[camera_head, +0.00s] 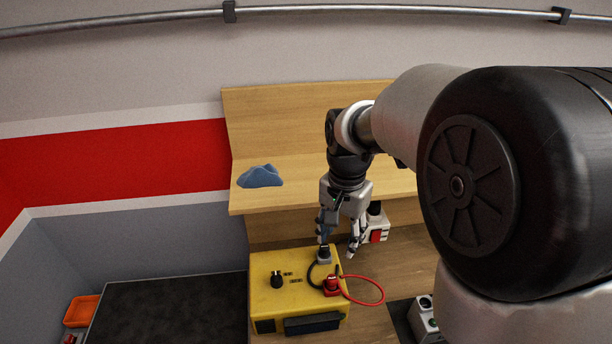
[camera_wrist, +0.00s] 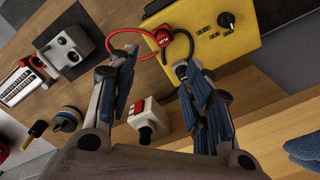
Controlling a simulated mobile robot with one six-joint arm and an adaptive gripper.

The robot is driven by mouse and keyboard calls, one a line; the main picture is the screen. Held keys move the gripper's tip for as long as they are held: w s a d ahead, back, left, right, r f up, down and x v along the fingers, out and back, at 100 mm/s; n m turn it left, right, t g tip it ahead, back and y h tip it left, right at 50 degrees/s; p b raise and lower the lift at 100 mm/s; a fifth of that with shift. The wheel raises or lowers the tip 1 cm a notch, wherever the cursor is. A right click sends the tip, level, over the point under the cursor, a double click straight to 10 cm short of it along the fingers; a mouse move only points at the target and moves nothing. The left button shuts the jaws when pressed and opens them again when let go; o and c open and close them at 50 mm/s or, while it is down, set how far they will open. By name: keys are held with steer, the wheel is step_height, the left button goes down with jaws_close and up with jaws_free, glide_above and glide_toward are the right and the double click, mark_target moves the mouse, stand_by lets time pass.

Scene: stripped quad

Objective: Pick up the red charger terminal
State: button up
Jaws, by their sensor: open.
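The red charger terminal (camera_head: 332,285) sits on top of the yellow charger box (camera_head: 262,290), toward its right side, with a red cable looping out to the right. It also shows in the wrist view (camera_wrist: 162,38), beyond the fingertips. A grey terminal (camera_head: 323,256) with a black cable stands behind it on the box; in the wrist view it (camera_wrist: 181,71) is close to one finger. My gripper (camera_head: 339,246) is open and empty, pointing down above the rear right of the box. In the wrist view my gripper (camera_wrist: 157,72) has the fingers spread apart.
A white device with a red switch (camera_head: 377,235) stands behind and right of the box. A grey device (camera_head: 425,318) sits at the front right. A blue cloth (camera_head: 260,177) lies on the wooden shelf (camera_head: 300,195). An orange tray (camera_head: 81,311) is at the lower left.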

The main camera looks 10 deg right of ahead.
mark_target(332, 278)
steer(key=f+b, duration=0.1)
steer(key=f, duration=0.5)
steer(key=f+b, duration=0.1)
steer(key=f, duration=0.5)
steer(key=w+f+b, duration=0.1)
steer(key=f, duration=0.4)
steer(key=shift+w+a+f, duration=0.1)
steer(key=shift+a+f, duration=0.05)
steer(key=shift+f, duration=0.25)
steer(key=shift+c, duration=0.6)
jaws_close()
